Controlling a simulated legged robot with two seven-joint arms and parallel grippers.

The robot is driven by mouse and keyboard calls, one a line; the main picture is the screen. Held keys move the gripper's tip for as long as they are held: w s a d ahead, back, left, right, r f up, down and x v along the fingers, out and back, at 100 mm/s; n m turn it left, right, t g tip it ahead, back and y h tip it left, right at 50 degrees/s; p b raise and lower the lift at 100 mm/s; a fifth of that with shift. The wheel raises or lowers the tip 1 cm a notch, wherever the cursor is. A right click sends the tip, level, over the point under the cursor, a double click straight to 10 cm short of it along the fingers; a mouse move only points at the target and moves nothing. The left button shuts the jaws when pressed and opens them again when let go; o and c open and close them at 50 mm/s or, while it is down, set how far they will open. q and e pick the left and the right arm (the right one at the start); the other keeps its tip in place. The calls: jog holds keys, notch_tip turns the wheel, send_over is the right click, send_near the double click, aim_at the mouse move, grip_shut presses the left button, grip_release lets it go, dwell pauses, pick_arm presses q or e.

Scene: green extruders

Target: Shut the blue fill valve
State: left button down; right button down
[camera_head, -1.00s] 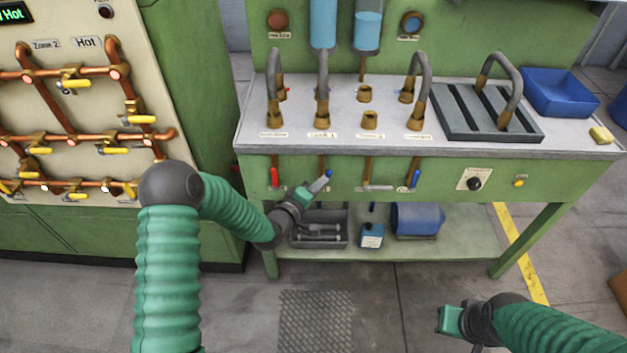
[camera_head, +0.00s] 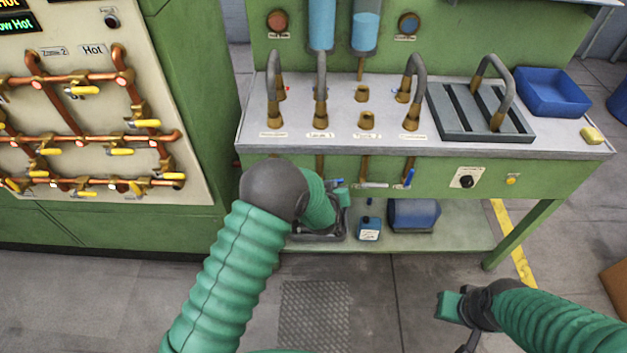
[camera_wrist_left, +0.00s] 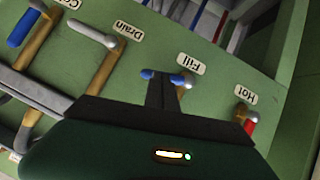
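The blue fill valve handle (camera_wrist_left: 147,74) shows in the left wrist view below the upside-down "Fill" label (camera_wrist_left: 190,64). Its blue parts show on both sides of my left gripper's dark fingers (camera_wrist_left: 162,78). It lies across its brass pipe, about parallel to the grey drain handle (camera_wrist_left: 92,33). In the head view, the fill handle (camera_head: 337,181) is a small blue piece at my left gripper (camera_head: 341,192); my own arm hides much of this area. Finger closure is unclear. My right gripper (camera_head: 451,306) is over the floor at lower right, away from the valves.
The red hot handle (camera_wrist_left: 250,127) is close on one side, and the blue cold handle (camera_wrist_left: 24,27) is beyond the drain. The green bench (camera_head: 544,210) has a lower shelf holding a blue bottle (camera_head: 369,230). A yellow-valved pipe panel (camera_head: 95,114) stands left.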

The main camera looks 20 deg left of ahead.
pick_arm(q)
jog(key=shift+s+a+f+b, duration=0.2)
jog(key=shift+a+f+b, duration=0.15)
jog(key=shift+a+b, duration=0.25)
dwell(0.3)
jog(key=shift+a+r, duration=0.1)
